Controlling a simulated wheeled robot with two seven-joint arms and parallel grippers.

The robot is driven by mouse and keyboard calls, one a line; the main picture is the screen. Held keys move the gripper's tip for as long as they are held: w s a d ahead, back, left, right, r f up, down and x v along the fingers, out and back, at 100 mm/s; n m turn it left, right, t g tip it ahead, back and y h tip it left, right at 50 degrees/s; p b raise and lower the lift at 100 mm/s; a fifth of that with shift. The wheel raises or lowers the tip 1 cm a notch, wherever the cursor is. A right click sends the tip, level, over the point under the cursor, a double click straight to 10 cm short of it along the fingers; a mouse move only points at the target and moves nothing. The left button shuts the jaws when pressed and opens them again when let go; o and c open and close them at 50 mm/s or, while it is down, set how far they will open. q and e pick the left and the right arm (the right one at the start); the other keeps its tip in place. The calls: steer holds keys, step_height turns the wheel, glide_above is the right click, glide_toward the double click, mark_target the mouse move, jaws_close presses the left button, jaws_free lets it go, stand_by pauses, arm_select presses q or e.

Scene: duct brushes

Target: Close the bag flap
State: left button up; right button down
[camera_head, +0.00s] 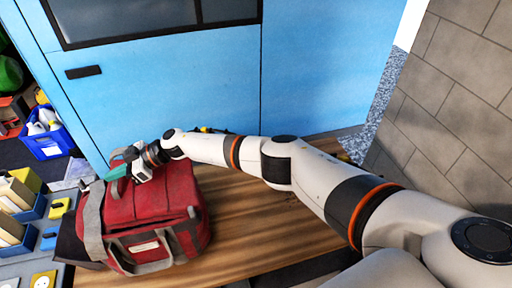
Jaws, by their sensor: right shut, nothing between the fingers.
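A red bag (160,205) with grey straps sits at the left end of the wooden table. A white label and a grey handle show on its near side. Its top looks mostly covered by red fabric, but how the flap lies at the far left edge is hard to tell. My right arm reaches in from the right, and my right gripper (116,172) is shut and empty at the bag's upper left, over or touching its top. The fingertips are small and partly hidden. My left gripper is not in view.
The wooden table (262,225) is clear to the right of the bag. A blue cabinet or van side (190,85) stands close behind. Small dark and yellow items lie behind my arm. Bins, including a blue crate (48,146), stand at the left, and a grey tiled wall (455,110) at the right.

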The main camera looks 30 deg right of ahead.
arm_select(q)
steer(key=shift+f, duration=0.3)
arm_select(e)
steer(key=shift+a+f, duration=0.2)
stand_by(0.3)
